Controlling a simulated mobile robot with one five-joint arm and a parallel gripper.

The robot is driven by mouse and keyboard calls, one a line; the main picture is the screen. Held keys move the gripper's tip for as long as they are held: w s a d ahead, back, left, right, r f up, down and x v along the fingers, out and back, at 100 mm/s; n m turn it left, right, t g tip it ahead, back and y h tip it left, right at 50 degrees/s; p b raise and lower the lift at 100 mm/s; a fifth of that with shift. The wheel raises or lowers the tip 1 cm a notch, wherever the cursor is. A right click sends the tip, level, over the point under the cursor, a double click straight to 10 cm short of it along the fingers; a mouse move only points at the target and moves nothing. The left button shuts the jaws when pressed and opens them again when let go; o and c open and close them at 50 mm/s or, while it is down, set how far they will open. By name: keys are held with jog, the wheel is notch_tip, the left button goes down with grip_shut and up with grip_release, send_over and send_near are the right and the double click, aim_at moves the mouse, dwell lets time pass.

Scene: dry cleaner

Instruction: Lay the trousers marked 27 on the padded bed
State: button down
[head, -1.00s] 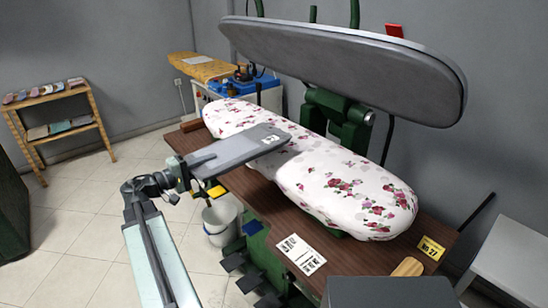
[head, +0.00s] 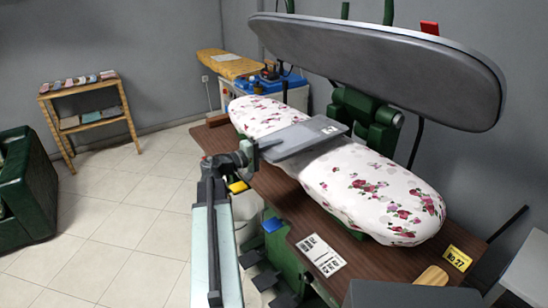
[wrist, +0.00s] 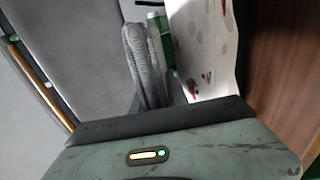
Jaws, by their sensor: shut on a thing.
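My gripper (head: 258,152) is shut on the near-left end of grey folded trousers (head: 300,138). The trousers are held out flat across the middle of the padded bed (head: 375,195), which has a white cover with pink flowers. A small white mark shows at their far end; I cannot read its number. I cannot tell whether the trousers touch the bed. In the wrist view the trousers (wrist: 146,60) show edge-on as grey folded layers, with the padded bed (wrist: 200,40) to their right. The fingertips are hidden there.
A grey upper press plate (head: 390,75) is raised over the bed. On the brown table (head: 275,195) are a white printed card (head: 321,255) and a yellow "No 27" tag (head: 457,258). A wooden shelf (head: 85,105) stands far left.

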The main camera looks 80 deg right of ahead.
notch_tip(320, 180, down, 3)
jog(key=shift+f+b, duration=0.15)
jog(key=shift+b, duration=1.1)
jog(key=c, duration=1.3)
grip_release()
jog(key=v, duration=1.2)
